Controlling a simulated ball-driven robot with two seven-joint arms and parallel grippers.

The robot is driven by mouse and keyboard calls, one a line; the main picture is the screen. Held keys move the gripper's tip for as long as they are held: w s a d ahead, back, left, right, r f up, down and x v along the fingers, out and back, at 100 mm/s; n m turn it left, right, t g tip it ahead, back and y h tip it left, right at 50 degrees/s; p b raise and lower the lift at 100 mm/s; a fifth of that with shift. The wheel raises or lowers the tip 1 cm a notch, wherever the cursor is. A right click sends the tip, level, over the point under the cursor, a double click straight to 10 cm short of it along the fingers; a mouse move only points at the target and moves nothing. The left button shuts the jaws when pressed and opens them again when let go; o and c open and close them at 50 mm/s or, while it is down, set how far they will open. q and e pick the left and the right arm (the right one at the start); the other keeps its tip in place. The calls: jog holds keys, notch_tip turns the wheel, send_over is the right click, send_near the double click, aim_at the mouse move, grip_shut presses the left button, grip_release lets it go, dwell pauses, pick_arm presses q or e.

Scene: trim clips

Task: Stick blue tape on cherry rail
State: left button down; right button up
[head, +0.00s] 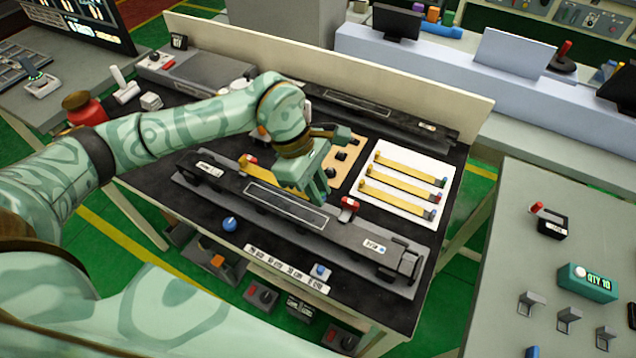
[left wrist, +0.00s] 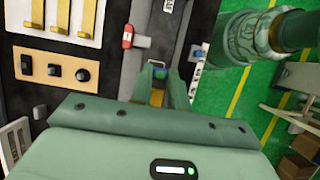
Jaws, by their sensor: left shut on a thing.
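My left gripper (head: 318,196) is low over the near grey rail (head: 345,237), fingers pointing down. It is shut on a yellow strip (head: 312,212), which is mostly hidden behind the hand. I cannot tell whether the strip touches the rail. A red clamp (head: 348,208) sits on the rail's far edge, right of the gripper; it also shows in the left wrist view (left wrist: 127,37). Which rail is called cherry is not readable. My right gripper is not in view.
Several yellow strips lie on a white tray (head: 388,213) to the right. A tan block (head: 345,166) with black knobs stands behind the gripper. A second grey rail (head: 385,119) lies at the back before a cream board (head: 330,72). A blue knob (head: 229,224) stands in front.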

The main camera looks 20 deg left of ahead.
pick_arm(q)
jog(key=shift+f+b, duration=0.45)
jog(key=shift+f, duration=0.2)
jog(key=shift+f+b, duration=0.6)
jog(key=shift+f, duration=0.25)
jog(key=shift+f+b, duration=1.45)
jog(key=shift+f, duration=0.85)
jog(key=c, duration=1.3)
grip_release()
jog(key=shift+r, duration=0.1)
jog(key=p+v, duration=0.1)
jog(key=v, duration=1.5)
jog(key=shift+r, duration=0.1)
